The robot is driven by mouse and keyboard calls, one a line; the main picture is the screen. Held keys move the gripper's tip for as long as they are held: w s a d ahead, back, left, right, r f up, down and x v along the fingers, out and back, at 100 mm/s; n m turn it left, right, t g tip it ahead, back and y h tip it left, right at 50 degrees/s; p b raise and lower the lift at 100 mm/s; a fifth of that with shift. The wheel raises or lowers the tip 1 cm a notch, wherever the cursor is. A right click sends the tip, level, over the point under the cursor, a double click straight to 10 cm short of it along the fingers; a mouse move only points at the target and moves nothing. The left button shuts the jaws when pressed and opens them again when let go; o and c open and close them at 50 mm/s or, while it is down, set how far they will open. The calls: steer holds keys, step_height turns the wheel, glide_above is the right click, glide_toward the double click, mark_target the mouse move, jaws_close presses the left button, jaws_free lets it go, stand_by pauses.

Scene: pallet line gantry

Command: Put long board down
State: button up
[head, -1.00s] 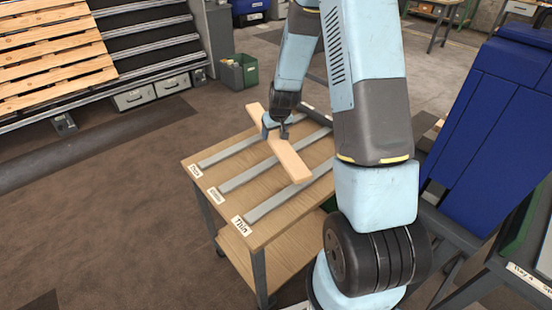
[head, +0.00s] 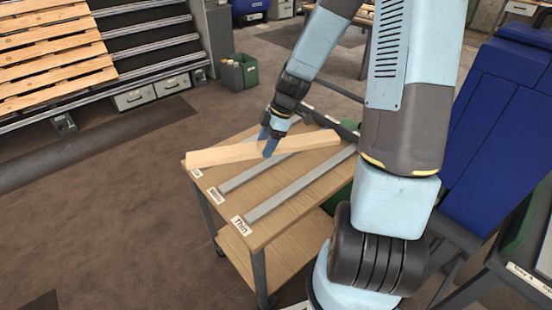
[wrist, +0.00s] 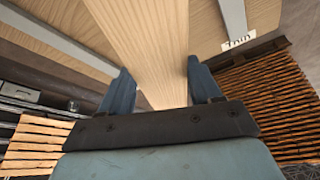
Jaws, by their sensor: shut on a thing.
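The long board (head: 222,155) is a pale wooden plank over the back part of the wooden cart top (head: 283,212). It lies roughly left to right across the picture, its left end near the back left corner. My gripper (head: 270,146) is shut on it near its middle. In the wrist view the board (wrist: 145,45) runs between the two blue fingers (wrist: 158,95). I cannot tell whether the board touches the cart or hangs just above it. It hides most of the farthest grey strip.
Grey strips cross the cart top; the near one (head: 300,190) ends at a "Thin" label (head: 240,224). A slatted wooden pallet (head: 50,50) is at the back left. A green bin (head: 239,72) stands behind the cart, and a blue cabinet (head: 500,130) to the right.

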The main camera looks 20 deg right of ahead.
steer(key=s+a+r+n+g, duration=0.1)
steer(key=s+r+n+g, duration=0.15)
steer(key=s+n, duration=0.2)
glide_above(277, 158)
steer(key=d, duration=0.1)
steer(key=shift+n+t+h, duration=0.25)
steer(key=shift+t+h, duration=0.05)
steer(key=shift+t, duration=0.05)
step_height(277, 158, down, 10)
steer(key=shift+r, duration=0.25)
steer(key=shift+w+d+f, duration=0.1)
steer(key=shift+f, duration=0.75)
steer(key=shift+w+d+f, duration=0.1)
steer(key=shift+f, duration=0.7)
steer(key=o, duration=1.3)
steer(key=shift+c, duration=0.2)
